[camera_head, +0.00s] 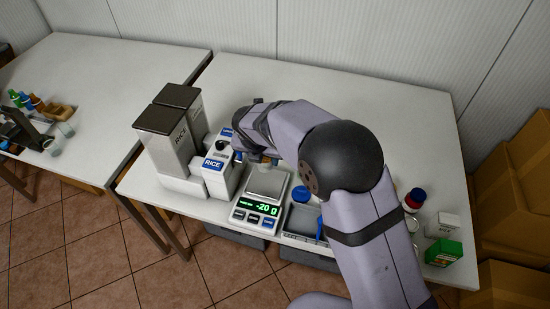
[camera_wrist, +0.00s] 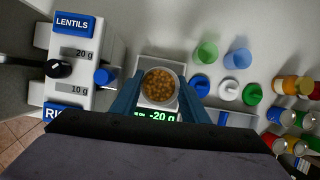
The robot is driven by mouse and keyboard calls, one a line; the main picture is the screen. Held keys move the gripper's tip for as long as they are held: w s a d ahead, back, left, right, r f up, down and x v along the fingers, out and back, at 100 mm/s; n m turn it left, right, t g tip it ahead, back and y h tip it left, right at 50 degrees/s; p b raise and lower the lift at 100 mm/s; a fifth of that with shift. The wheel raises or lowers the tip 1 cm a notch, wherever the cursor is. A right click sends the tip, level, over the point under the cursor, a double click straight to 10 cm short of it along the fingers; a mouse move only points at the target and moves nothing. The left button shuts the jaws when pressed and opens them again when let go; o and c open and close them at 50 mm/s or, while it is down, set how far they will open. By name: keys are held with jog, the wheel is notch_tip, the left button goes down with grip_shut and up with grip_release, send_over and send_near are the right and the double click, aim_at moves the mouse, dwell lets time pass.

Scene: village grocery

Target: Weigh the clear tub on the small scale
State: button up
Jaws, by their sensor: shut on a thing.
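The clear tub (camera_wrist: 160,86) holds brown grains in the wrist view. My gripper (camera_wrist: 161,92) is shut on it, with a blue finger on each side. The tub appears in front of the scale's plate from above; its height over the plate is hard to judge. The small scale (camera_head: 257,210) stands near the table's front edge, its green display reading -20 g. Its metal plate (camera_head: 267,181) looks bare in the head view. My gripper (camera_head: 266,160) is at the plate's far side there, mostly hidden by my arm.
Right of the scale are a grey tray (camera_head: 303,225), lids (camera_wrist: 229,90) and tinted tubs (camera_wrist: 237,58). Jars and boxes (camera_head: 442,252) stand farther right.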

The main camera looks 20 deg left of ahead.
aim_at(266, 166)
jog(key=shift+d, duration=0.1)
jog(key=shift+f, duration=0.1)
notch_tip(266, 166, down, 4)
jog(key=b, duration=0.4)
jog(key=shift+b, duration=0.35)
jog(key=shift+f+b, duration=0.3)
jog(key=shift+f, duration=1.05)
jog(key=shift+f, duration=0.45)
jog(key=o, duration=1.1)
jog(key=shift+o, duration=0.7)
jog(key=shift+o, duration=0.9)
